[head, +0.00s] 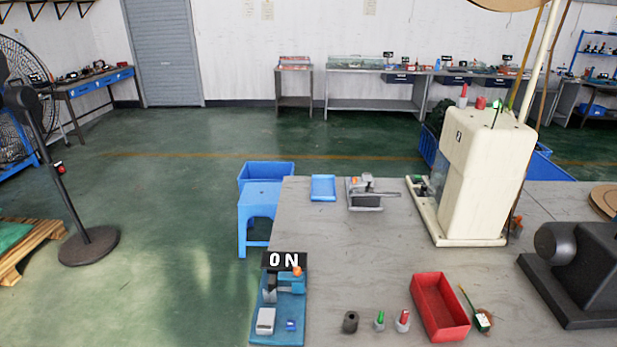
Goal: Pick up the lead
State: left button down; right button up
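I cannot pick out with certainty any thing that is the lead. Neither of my grippers shows in the head view. On the grey table (345,265) stands a blue fixture (262,336) with an "ON" sign (284,261), a grey block and a small blue part on it. A cream machine (487,172) stands at the table's back right. A small grey device with an orange knob (366,193) sits at the back edge.
Near the front are a dark cylinder (351,322), a green-topped bottle (380,321), a red-topped bottle (403,321), a red tray (440,308) and a brush (482,320). A black machine (580,275) stands right. A blue tray (323,188) lies behind. The table's middle is clear.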

aim_at(482, 325)
jog(key=z, duration=1.4)
jog(key=i+l, duration=0.25)
jog(key=l, duration=0.2)
jog(key=i+l, duration=0.25)
jog(key=l, duration=0.15)
jog(key=i+l, duration=0.25)
jog(key=l, duration=0.2)
